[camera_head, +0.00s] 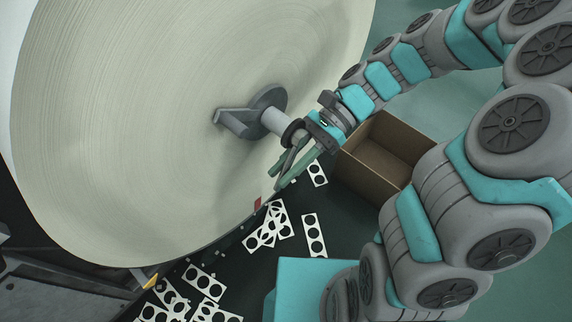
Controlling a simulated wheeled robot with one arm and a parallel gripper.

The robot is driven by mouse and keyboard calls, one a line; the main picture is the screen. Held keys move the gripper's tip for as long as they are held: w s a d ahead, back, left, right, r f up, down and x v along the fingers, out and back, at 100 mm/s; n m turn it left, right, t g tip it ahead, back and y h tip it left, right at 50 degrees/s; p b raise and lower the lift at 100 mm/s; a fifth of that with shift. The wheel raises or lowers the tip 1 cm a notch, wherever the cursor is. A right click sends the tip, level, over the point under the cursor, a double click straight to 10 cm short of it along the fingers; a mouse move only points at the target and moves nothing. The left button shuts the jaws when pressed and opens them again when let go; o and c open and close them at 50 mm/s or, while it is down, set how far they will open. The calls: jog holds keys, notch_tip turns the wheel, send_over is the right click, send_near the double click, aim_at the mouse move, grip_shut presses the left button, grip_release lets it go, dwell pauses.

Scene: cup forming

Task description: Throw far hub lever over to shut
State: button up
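The large pale paper roll (120,130) fills the left and middle of the head view. A grey hub (268,97) sits at the middle of its face, with a short shaft (275,121) sticking out to the lower right. My gripper (277,180) is below and right of the hub, in front of the roll's lower right face. Its green fingers point down and left, slightly apart, with nothing seen between them. The fingers look clear of the lever. The shaft's outer end is close to my gripper's body.
An open cardboard box (385,150) stands right of my gripper. Punched white card scraps (268,225) lie on the dark floor below the roll. A small red piece (257,203) is at the roll's lower edge. Dark machine framing (60,285) runs along the lower left.

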jog(key=o, duration=0.3)
jog(key=shift+b+v, duration=0.3)
jog(key=shift+v, duration=3.65)
